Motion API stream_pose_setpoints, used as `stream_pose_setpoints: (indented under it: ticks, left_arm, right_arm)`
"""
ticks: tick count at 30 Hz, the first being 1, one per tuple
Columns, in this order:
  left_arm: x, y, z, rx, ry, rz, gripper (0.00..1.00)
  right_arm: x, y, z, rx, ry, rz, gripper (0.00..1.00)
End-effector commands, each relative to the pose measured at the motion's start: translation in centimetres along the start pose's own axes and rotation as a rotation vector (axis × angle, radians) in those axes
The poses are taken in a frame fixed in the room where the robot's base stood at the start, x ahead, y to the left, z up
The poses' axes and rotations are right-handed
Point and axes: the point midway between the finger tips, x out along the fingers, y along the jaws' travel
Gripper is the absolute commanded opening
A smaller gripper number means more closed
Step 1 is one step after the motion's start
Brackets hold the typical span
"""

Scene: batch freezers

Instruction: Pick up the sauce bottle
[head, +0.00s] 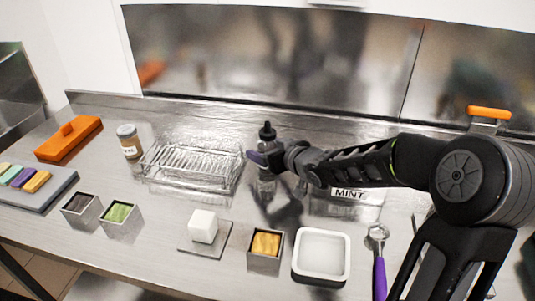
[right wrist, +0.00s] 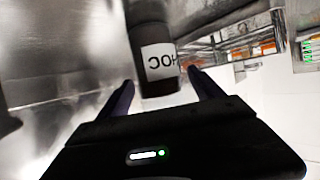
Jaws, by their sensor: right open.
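The sauce bottle (head: 267,132) stands on the steel counter beside the wire rack, its dark cap showing above my right gripper (head: 264,158). In the right wrist view the dark bottle (right wrist: 150,25) has a white label, partly readable and upside down in the picture. The two fingers of my right gripper (right wrist: 162,88) are apart, one on each side of the bottle's near end. I cannot tell whether they touch it. In the head view the gripper hides part of the bottle's body. My left gripper is not in view.
A wire rack (head: 190,164) is just left of the bottle. A labelled jar (head: 129,141) and an orange block (head: 69,139) stand farther left. In front are a white cube (head: 203,226), small bins, a white tray (head: 321,232) and a purple-handled scoop (head: 380,278). A MINT container (head: 349,194) lies below my right arm.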

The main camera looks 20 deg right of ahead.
Motion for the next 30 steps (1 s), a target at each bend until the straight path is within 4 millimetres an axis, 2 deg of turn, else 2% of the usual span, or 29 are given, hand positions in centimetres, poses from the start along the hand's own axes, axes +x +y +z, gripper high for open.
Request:
stream_pose_setpoints:
  ticks: [11, 30]
  left_arm:
    - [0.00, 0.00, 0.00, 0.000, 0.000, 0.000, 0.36]
    - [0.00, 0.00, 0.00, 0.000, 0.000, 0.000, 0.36]
  right_arm:
    - [-0.03, 0.00, 0.02, 0.000, 0.000, 0.000, 0.76]
    - [-0.03, 0.01, 0.02, 0.000, 0.000, 0.000, 0.24]
